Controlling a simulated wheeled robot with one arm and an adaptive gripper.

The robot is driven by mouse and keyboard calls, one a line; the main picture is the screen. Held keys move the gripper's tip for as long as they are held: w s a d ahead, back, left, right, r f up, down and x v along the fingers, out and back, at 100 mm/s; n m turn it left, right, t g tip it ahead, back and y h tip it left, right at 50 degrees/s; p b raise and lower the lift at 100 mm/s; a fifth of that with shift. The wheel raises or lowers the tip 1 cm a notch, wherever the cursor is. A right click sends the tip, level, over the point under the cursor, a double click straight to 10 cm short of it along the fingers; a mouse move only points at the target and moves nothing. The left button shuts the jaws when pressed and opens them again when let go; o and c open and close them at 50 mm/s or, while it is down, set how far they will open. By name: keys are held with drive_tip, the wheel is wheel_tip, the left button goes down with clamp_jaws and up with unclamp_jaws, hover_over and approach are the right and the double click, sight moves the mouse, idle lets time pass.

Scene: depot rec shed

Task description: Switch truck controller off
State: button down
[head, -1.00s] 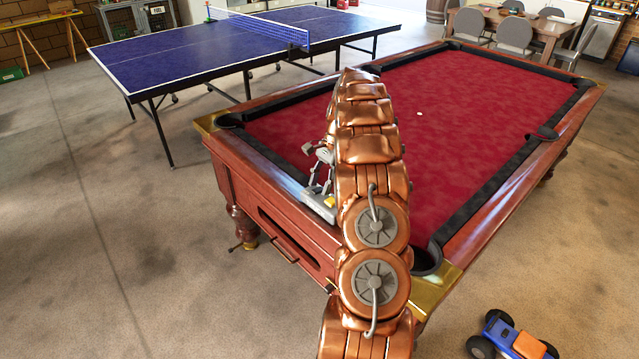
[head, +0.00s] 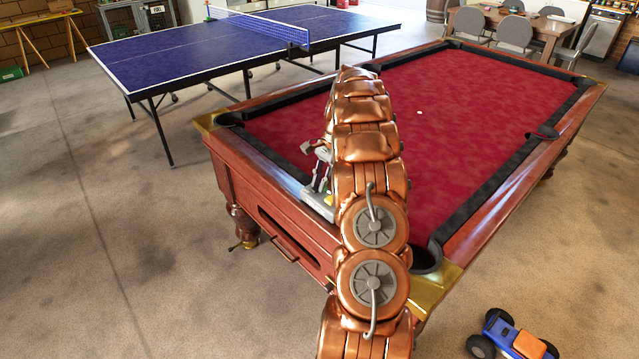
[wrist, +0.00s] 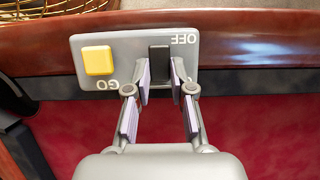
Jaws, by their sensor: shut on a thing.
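The truck controller (wrist: 112,80) is a grey plate on the pool table's wooden rail. In the wrist view it carries a yellow button (wrist: 98,61) marked GO and a black switch (wrist: 159,66) marked OFF, with the lettering upside down. My gripper (wrist: 160,80) has one finger on each side of the black switch and is shut on it. In the head view the controller (head: 318,205) is partly hidden by my arm, with my gripper (head: 322,182) over it. A blue and orange toy truck (head: 516,338) is on the floor at the lower right.
The pool table (head: 470,105) has red cloth, dark cushions and brass corners. A small white ball (head: 419,112) lies on it. A blue table-tennis table (head: 200,55) stands behind at the left. The floor at the left is clear.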

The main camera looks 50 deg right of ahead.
drive_tip(key=shift+a, duration=0.1)
drive_tip(key=shift+a+h+b, duration=0.3)
drive_tip(key=shift+h+b, duration=0.95)
drive_tip(key=shift+h, duration=0.05)
drive_tip(key=shift+a+r+h+b, duration=0.1)
drive_tip(key=shift+h+b, duration=0.35)
drive_tip(key=shift+h, duration=0.15)
drive_tip(key=c, duration=1)
unclamp_jaws()
drive_tip(key=shift+r, duration=0.15)
